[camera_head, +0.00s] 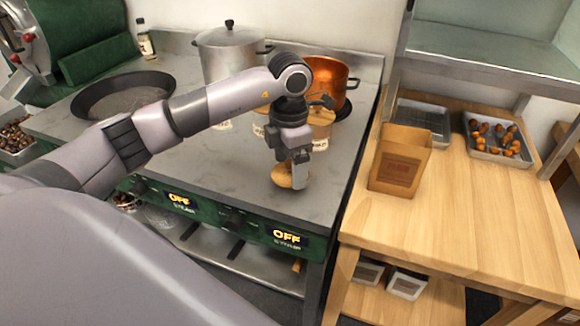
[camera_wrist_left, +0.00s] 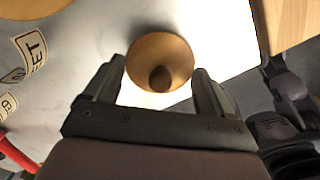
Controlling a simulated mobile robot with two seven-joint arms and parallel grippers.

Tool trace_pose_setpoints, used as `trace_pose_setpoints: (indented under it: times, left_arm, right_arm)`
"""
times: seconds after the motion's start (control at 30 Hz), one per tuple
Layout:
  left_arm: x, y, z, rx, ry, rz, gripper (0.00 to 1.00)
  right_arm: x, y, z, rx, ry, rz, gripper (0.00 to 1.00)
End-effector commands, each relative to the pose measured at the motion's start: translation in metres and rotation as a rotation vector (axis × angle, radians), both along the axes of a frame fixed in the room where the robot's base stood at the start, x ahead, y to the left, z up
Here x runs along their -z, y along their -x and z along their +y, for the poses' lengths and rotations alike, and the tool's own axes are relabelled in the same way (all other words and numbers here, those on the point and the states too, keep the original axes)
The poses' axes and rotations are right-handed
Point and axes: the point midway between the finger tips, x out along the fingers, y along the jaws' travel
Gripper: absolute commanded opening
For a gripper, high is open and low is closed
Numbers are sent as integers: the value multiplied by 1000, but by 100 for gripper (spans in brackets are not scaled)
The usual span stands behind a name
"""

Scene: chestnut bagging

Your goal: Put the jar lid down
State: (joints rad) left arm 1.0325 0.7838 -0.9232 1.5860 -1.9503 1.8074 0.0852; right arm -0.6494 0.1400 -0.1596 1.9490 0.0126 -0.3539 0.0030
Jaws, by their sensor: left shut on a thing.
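The jar lid is a round, light-wood disc with a knob (camera_head: 283,176). It also shows in the left wrist view (camera_wrist_left: 178,50), with a darker round knob facing the camera. My left gripper (camera_head: 292,178) is shut on the lid, one finger on each side of it. It points down over the front part of the grey stove top (camera_head: 215,177). I cannot tell whether the lid touches the surface. Labelled jars (camera_head: 321,128) stand behind the gripper, partly hidden by my left arm.
A steel pot (camera_head: 225,55) and a copper pot (camera_head: 325,80) stand at the back; a black pan (camera_head: 120,93) is at left. Right of a gap, the wooden table (camera_head: 440,215) holds a paper bag (camera_head: 402,145) and a chestnut tray (camera_head: 497,155). The stove top around the lid is clear.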

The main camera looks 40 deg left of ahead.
Motion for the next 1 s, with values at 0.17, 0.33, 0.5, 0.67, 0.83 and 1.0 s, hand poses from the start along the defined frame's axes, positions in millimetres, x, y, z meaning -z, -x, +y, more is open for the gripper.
trace_pose_setpoints:
  times: [0.17, 0.33, 0.5, 0.67, 0.83, 1.0]
  left_arm:
    - [15, 0, 0, 0, 0, 0, 55]
    - [15, 0, 0, 1, 0, 0, 55]
    - [18, 0, 0, 0, 0, 0, 94]
    - [18, 0, 0, 0, 0, 0, 100]
    - [13, 0, 0, 0, 0, 0, 100]
    - [-10, -1, 0, 1, 1, -7, 100]
  right_arm:
    - [-1, 0, 0, 0, 0, -1, 43]
    - [-1, 0, 0, 0, 0, -1, 43]
    - [2, 0, 0, 0, 0, -1, 43]
    - [1, 0, 0, 0, 0, -1, 43]
    - [-2, 0, 0, 0, 0, -1, 43]
    - [1, 0, 0, 0, 0, -1, 43]
